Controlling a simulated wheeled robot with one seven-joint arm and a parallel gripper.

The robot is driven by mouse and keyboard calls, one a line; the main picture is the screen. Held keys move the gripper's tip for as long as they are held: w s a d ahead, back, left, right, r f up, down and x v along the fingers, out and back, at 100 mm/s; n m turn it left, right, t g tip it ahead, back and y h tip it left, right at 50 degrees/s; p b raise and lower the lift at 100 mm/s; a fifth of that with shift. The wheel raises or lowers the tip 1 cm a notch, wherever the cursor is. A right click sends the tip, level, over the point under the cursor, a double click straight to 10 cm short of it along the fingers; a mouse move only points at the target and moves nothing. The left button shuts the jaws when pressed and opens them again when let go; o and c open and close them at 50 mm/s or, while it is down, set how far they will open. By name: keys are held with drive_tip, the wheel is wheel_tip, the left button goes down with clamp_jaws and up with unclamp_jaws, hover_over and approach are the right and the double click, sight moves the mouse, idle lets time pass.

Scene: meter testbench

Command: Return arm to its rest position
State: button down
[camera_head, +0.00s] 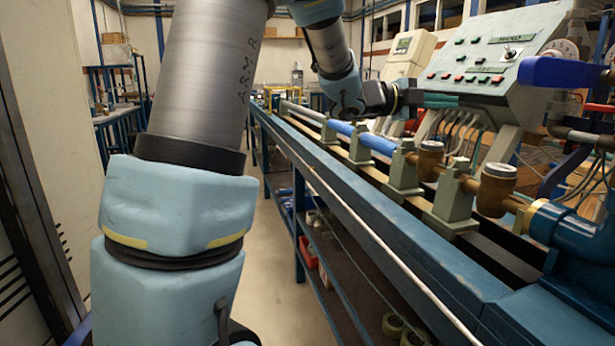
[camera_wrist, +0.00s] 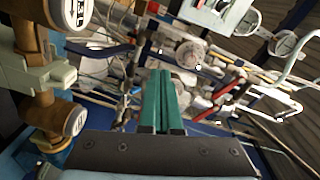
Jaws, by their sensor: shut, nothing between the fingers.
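My gripper (camera_head: 440,101) is at the upper middle of the head view, at the end of my bent arm. It is above the bench, just left of the control panel's lower edge, and points right. In the wrist view my gripper (camera_wrist: 163,85) shows as two green fingers pressed together, with nothing between them. My arm's large grey and light-blue links fill the left of the head view.
The blue testbench (camera_head: 400,240) carries a pipe line with brass meters (camera_head: 497,190) and clamp stands (camera_head: 404,175). The control panel (camera_head: 490,60) with buttons stands behind. A blue handle (camera_head: 560,72) is at right. The aisle floor (camera_head: 270,270) left of the bench is clear.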

drive_tip(key=w+a+f+n+t+y+p, duration=0.1)
drive_tip(key=w+a+f+n+t+y, duration=0.35)
drive_tip(key=w+a+n+t, duration=0.4)
drive_tip(key=s+a+f+n+g+y+p, duration=0.1)
drive_tip(key=a+f+n+y, duration=0.35)
drive_tip(key=a, duration=0.45)
drive_tip(key=s+a+f+n+g+y+p, duration=0.1)
drive_tip(key=a+f+n+y, duration=0.25)
drive_tip(key=a+n, duration=0.35)
drive_tip(key=s+a+f+n+g+y+p, duration=0.1)
drive_tip(key=s+a+f+n+g, duration=0.1)
drive_tip(key=s, duration=0.4)
drive_tip(key=s+a+f+n+g+y+p, duration=0.1)
drive_tip(key=s+a+f+n+g+y, duration=0.1)
drive_tip(key=s+a, duration=0.5)
drive_tip(key=s+a+f+n+g+y, duration=0.1)
drive_tip(key=s+a+f+n+g, duration=0.3)
drive_tip(key=s, duration=0.3)
drive_tip(key=shift+s+a+f+n+y+p, duration=0.2)
drive_tip(key=shift+f+n+y+p, duration=0.2)
drive_tip(key=shift+n, duration=0.4)
